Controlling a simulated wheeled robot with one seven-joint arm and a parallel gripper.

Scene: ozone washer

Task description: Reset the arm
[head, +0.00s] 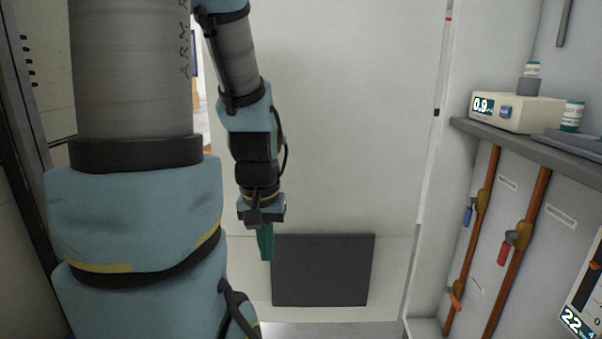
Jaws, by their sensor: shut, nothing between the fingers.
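My arm, blue and grey, fills the left of the head view and hangs down in front of a pale wall or door. My gripper (265,246) is at its lower end, pointing down, with teal fingers that are shut and empty. The fingers are just left of a dark square panel (322,270) low on the pale surface. I cannot tell the distance between them.
At right, a grey shelf (545,148) holds a cream meter (516,112) reading 0.9 and small white bottles (572,117) with green labels. Below run orange pipes (518,250) with blue and red valve handles. A dark frame (25,150) stands at far left.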

